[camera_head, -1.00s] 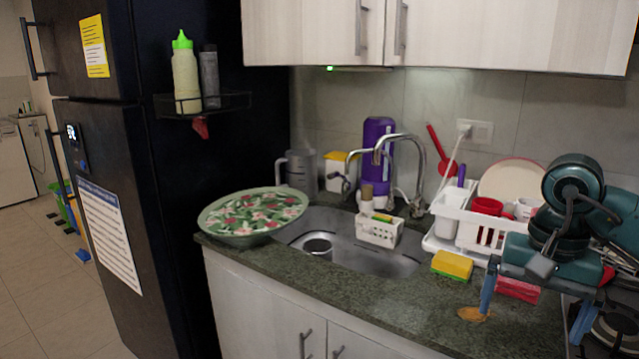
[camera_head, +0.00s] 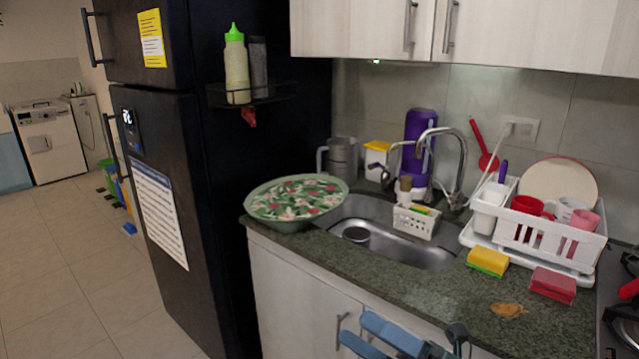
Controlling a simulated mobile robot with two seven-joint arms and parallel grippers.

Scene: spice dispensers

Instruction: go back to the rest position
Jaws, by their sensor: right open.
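My right gripper (camera_head: 357,328) is at the bottom of the head view, in front of the lower cabinet doors and below the counter edge. Its two blue fingers are apart, with nothing seen between them. Part of my right arm shows beside it, cut off by the bottom edge. My left gripper is not in view. A pale bottle with a green cap (camera_head: 237,70) and a dark grey dispenser (camera_head: 258,68) stand upright in the black wire rack (camera_head: 270,95) on the fridge side, far from the gripper.
The dark granite counter (camera_head: 420,290) holds a floral-covered bowl (camera_head: 296,199), a sink (camera_head: 400,246), a yellow sponge (camera_head: 487,261), a red sponge (camera_head: 552,284) and a white dish rack (camera_head: 545,238). A stove (camera_head: 622,315) is at right. Open floor (camera_head: 70,270) lies left of the fridge (camera_head: 175,210).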

